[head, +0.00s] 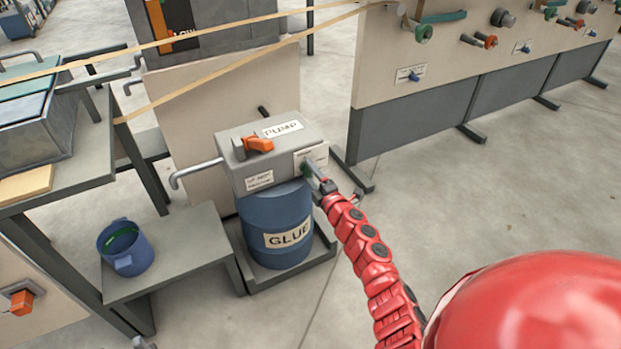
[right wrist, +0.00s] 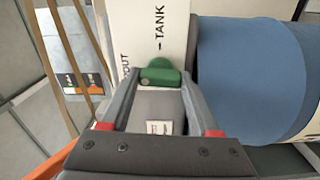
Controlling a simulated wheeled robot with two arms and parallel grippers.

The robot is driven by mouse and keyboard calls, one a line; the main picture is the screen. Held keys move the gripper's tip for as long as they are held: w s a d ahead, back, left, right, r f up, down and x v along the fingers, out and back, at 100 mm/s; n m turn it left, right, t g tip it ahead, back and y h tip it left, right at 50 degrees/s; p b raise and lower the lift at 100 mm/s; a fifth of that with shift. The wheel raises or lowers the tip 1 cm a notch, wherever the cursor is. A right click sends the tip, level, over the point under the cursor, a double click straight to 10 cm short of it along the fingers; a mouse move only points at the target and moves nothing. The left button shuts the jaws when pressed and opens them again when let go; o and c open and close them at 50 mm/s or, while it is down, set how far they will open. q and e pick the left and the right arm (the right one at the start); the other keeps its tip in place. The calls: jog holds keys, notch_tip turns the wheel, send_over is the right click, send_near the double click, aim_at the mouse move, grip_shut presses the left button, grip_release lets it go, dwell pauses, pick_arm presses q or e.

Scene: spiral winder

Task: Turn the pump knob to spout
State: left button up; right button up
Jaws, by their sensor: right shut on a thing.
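The pump knob is green and sits on the right-hand side face of the grey pump box (head: 238,150). In the right wrist view the green knob (right wrist: 160,73) lies between my right gripper's fingertips, beside a white label reading "TANK" and partly "...OUT". Which mark the knob points to I cannot tell. My right gripper (head: 312,178) is shut on the knob; in the head view it hides most of it. My left gripper is not in view.
A blue glue barrel (head: 270,222) stands under the pump box. An orange-handled lever (head: 254,144) sits on top, and a spout pipe (head: 193,173) reaches left above a low table (head: 190,245) with a blue bucket (head: 126,252). The floor on the right is clear.

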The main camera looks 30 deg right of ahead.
jog(key=shift+n, duration=0.5)
jog(key=shift+b, duration=0.3)
jog(key=o, duration=1.4)
jog(key=shift+c, duration=0.2)
jog(key=s+p, duration=0.2)
jog(key=s, duration=1.5)
jog(key=shift+s+d, duration=0.2)
jog(key=shift+d, duration=0.15)
